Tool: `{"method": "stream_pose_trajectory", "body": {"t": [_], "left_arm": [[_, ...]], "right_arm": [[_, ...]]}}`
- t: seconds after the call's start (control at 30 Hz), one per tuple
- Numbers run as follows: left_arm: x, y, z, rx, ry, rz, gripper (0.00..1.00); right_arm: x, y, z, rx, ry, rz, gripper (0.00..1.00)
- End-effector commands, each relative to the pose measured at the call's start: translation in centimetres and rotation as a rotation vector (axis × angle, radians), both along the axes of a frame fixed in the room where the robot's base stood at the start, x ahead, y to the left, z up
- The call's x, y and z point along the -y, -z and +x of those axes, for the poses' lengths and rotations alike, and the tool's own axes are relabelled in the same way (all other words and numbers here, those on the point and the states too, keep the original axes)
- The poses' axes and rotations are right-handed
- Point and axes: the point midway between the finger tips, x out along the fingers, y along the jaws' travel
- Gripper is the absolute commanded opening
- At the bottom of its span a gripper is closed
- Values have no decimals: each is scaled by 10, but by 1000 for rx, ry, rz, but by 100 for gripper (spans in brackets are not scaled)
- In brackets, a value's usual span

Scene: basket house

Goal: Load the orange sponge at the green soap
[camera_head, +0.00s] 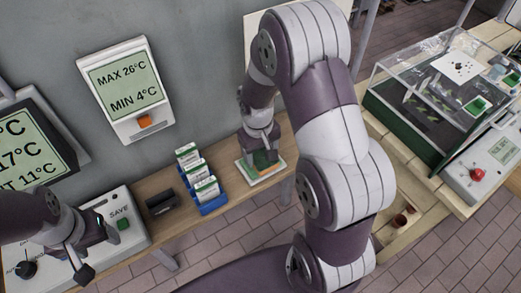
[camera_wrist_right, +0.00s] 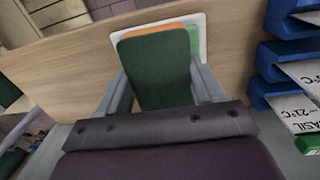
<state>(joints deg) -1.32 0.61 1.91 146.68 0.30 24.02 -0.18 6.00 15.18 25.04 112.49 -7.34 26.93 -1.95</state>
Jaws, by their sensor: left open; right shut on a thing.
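My right gripper (camera_head: 261,150) is low over a white dish (camera_head: 245,174) on the wooden shelf. In the right wrist view its two fingers (camera_wrist_right: 160,88) are shut on the sponge (camera_wrist_right: 160,62), which shows a dark green face and an orange edge. The sponge is over the white dish, which also shows in the wrist view (camera_wrist_right: 202,28). A lighter green strip, apparently the green soap (camera_wrist_right: 194,42), shows beside the sponge, partly hidden. I cannot tell whether the sponge touches it. My left gripper (camera_head: 96,254) is open and empty by the SAVE box.
A blue rack (camera_head: 213,205) with several white-green packets stands left of the dish. A dark block (camera_head: 160,201) and the SAVE box (camera_head: 118,212) are further left. A clear-walled case (camera_head: 405,125) stands at right. Wall displays hang behind.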

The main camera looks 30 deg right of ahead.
Motion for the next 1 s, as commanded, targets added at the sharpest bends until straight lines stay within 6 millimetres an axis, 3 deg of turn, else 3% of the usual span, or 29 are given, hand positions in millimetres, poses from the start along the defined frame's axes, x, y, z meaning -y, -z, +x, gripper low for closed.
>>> {"method": "stream_pose_trajectory", "body": {"t": [1.0], "left_arm": [[0, 5, 0, 0, 0, 0, 64]], "right_arm": [[0, 8, 0, 0, 0, 0, 43]]}}
